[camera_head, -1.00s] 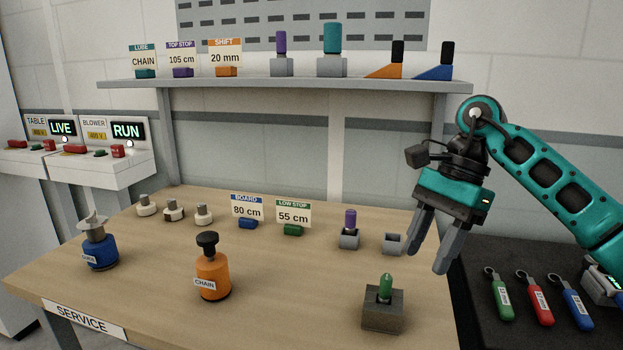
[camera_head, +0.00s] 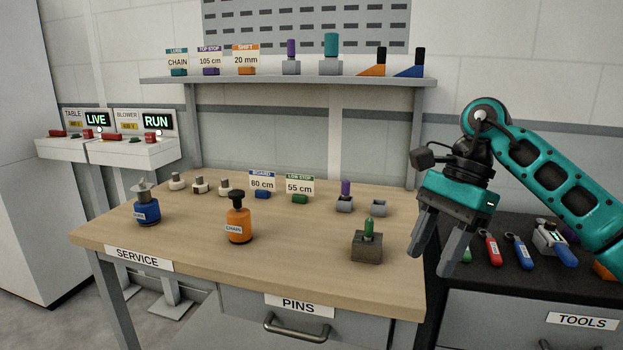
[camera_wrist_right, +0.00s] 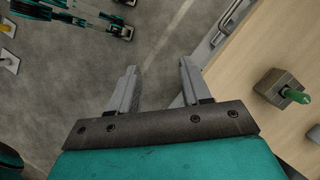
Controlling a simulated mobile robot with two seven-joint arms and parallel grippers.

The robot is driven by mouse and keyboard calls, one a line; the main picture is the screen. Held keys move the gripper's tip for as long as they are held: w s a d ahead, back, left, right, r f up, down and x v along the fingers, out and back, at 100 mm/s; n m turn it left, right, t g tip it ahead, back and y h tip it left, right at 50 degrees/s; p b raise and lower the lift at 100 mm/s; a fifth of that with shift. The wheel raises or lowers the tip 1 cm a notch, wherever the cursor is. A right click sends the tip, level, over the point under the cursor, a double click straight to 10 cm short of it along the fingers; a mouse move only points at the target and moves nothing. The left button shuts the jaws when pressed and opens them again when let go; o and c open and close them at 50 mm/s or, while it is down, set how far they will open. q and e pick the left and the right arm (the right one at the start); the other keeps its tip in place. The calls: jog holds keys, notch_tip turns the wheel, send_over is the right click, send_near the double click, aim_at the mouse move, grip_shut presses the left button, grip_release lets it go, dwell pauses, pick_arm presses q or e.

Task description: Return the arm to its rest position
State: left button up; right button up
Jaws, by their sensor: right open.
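My right arm (camera_head: 560,180) comes in from the right in the head view, teal and black. Its right gripper (camera_head: 432,262) hangs with its fingers pointing down, beside the right edge of the service table (camera_head: 180,268). The fingers are apart with nothing between them. In the right wrist view the gripper (camera_wrist_right: 158,85) also shows open and empty, above the grey floor next to the table edge. My left gripper is not in view.
A grey block with a green pin (camera_head: 367,246) stands at the table's right front, near the gripper. A dark tools bench (camera_head: 590,285) lies to the right. A shelf (camera_head: 300,81) runs behind.

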jog(key=s+a+f+m+y+p, duration=0.1)
jog(key=s+a+f+m+y, duration=0.15)
jog(key=a+m+y, duration=0.4)
jog(key=s+a+f+m+y, duration=0.2)
jog(key=s+a+m+y, duration=0.1)
jog(key=a+y, duration=0.65)
jog(key=w+d+f+m+t+h+p, duration=0.1)
jog(key=d+f+m+t+h, duration=0.4)
jog(key=m+t, duration=0.85)
jog(key=d+f+m+t+h, duration=0.3)
jog(key=f+m+t+h, duration=0.3)
jog(key=m, duration=1.5)
jog(key=s+d+f+m+g+h, duration=0.3)
jog(key=s+f+m, duration=0.3)
jog(key=f, duration=0.3)
jog(key=s+d+f+m+g+h, duration=0.3)
jog(key=s+d+f+m, duration=0.2)
jog(key=s+f+m, duration=0.2)
jog(key=shift+s+f+h+p, duration=0.4)
jog(key=shift+s+f, duration=0.25)
jog(key=shift+f, duration=0.25)
